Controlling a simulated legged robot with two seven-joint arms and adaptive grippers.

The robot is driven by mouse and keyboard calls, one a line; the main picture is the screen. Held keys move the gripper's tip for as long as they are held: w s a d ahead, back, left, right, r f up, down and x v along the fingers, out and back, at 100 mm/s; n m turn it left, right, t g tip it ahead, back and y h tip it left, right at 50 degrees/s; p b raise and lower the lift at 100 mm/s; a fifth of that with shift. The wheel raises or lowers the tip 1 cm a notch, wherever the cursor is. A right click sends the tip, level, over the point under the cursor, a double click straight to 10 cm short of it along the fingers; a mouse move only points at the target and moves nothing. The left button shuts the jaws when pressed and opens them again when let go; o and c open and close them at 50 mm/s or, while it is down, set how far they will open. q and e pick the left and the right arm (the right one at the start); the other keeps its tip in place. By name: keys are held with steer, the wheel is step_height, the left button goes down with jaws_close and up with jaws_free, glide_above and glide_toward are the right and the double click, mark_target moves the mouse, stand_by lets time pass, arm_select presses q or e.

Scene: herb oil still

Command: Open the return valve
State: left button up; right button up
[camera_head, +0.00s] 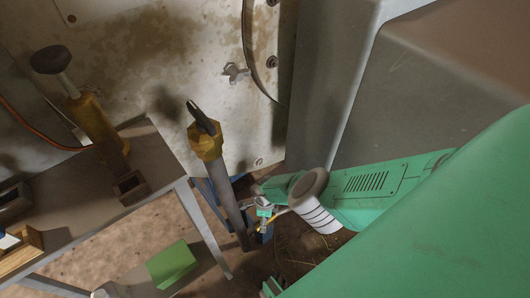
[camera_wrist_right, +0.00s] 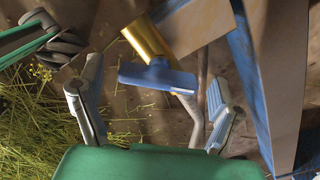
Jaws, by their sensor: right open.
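A valve with a blue handle (camera_wrist_right: 158,77) and a yellow body (camera_wrist_right: 147,37) shows in the right wrist view. The blue handle lies across the space between the fingers of my right gripper (camera_wrist_right: 150,108). The gripper is open, with one finger on each side; I cannot tell whether either finger touches the handle. In the head view my right gripper (camera_head: 264,212) is low beside a grey pipe (camera_head: 228,198) with a yellow top fitting (camera_head: 207,142) and a dark lever. There the valve is small and mostly hidden by the gripper. My left gripper is not in view.
A grey metal table (camera_head: 75,205) with a yellow tool-like object (camera_head: 97,122) stands at the left. A stained wall panel (camera_head: 150,60) is behind, and a large grey casing (camera_head: 430,90) at the right. A green box (camera_head: 172,264) is low down. Straw (camera_wrist_right: 40,130) litters the floor.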

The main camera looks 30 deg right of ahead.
steer(key=c, duration=1.2)
steer(key=shift+o, duration=0.2)
steer(key=shift+m, duration=1.6)
steer(key=o, duration=1.2)
steer(key=shift+c, duration=0.2)
